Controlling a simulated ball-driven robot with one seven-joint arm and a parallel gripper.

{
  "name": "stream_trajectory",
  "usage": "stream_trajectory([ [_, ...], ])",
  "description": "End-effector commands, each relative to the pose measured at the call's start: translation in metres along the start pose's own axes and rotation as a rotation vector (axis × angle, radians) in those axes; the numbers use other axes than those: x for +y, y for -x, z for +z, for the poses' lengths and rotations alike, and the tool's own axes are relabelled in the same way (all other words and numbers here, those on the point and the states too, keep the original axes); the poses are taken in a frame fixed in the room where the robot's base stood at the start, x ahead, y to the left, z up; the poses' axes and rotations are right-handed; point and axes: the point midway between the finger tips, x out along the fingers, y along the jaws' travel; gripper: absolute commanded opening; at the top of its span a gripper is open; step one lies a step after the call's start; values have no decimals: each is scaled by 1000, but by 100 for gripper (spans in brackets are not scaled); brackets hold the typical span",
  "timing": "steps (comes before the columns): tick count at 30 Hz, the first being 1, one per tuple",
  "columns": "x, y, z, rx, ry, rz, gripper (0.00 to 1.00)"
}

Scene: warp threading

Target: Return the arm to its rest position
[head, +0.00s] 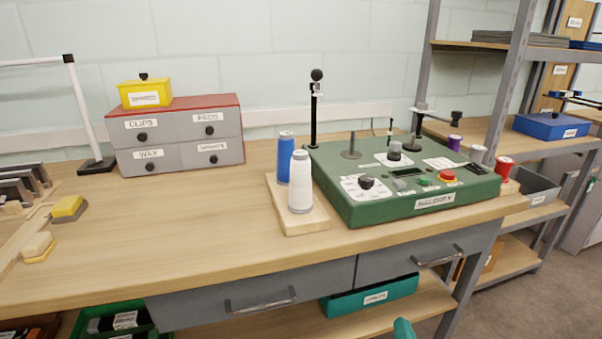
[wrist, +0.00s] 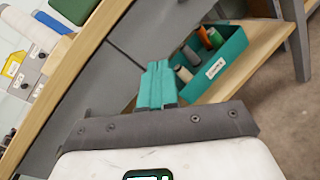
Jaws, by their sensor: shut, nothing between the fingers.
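My gripper (wrist: 158,84) shows in the wrist view with its teal fingers closed together and nothing between them. It is in front of the workbench, below the tabletop edge, and the teal bin (wrist: 231,60) of spools lies beyond it to the right. In the head view only a teal tip of my gripper (head: 403,329) shows at the bottom edge, right of centre. The rest of my arm is out of the head view.
The workbench (head: 150,225) carries a green winding machine (head: 400,210), a blue spool (head: 284,158), a white spool (head: 300,182) and a drawer box (head: 178,133). Drawers (head: 255,290) and a lower shelf (head: 440,300) lie under the top. Floor (head: 530,300) at right is clear.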

Motion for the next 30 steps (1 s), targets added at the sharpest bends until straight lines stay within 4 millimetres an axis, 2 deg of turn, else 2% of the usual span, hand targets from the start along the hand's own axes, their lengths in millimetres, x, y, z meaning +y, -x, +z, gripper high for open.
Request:
stream_trajectory([
  [5, -59, 25, 17, -47, -387, -229, 0],
  [7, -89, 43, 20, -77, -598, -355, 0],
  [9, -119, 67, 16, -111, -827, -496, 0],
  [12, -153, 105, 2, -166, -1138, -702, 0],
  [15, -175, 147, -17, -226, -1417, -918, 0],
  [18, -184, 188, -35, -287, -1633, -1123, 0],
  [21, -183, 222, -50, -341, -1780, -1304, 0],
  [27, -172, 282, -69, -444, -1946, -1620, 0],
  [29, -167, 298, -72, -476, -1972, -1708, 0],
  [30, -161, 305, -68, -491, -1981, -1745, 0],
])
